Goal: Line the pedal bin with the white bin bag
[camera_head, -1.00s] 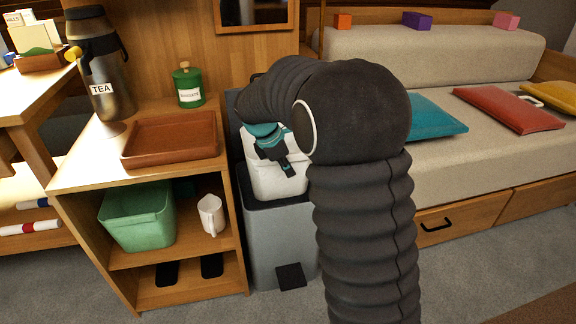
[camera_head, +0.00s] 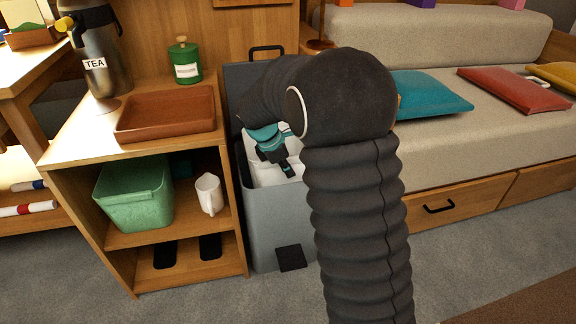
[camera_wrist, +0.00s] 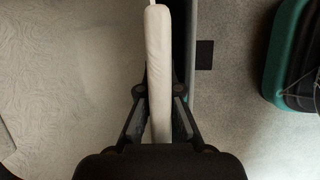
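The grey pedal bin (camera_head: 276,225) stands right of the shelf unit. Its lid (camera_head: 240,80) is raised at the back, with a black handle on top. The white bin bag (camera_head: 266,174) is at the bin's mouth, mostly below the rim. My gripper (camera_head: 289,170) points down at the bin's mouth, partly hidden by my arm. In the wrist view, the fingers lie against both sides of the bag (camera_wrist: 158,70), which shows as a narrow pale strip. How far the bag reaches down inside the bin is hidden.
The shelf unit, close on the left, bears a brown tray (camera_head: 121,133), a green canister (camera_head: 185,70) and a tea urn (camera_head: 105,75). A green tub (camera_head: 135,200) and white mug (camera_head: 208,194) sit below. A cushioned bench (camera_head: 440,130) stands right. Carpet in front is clear.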

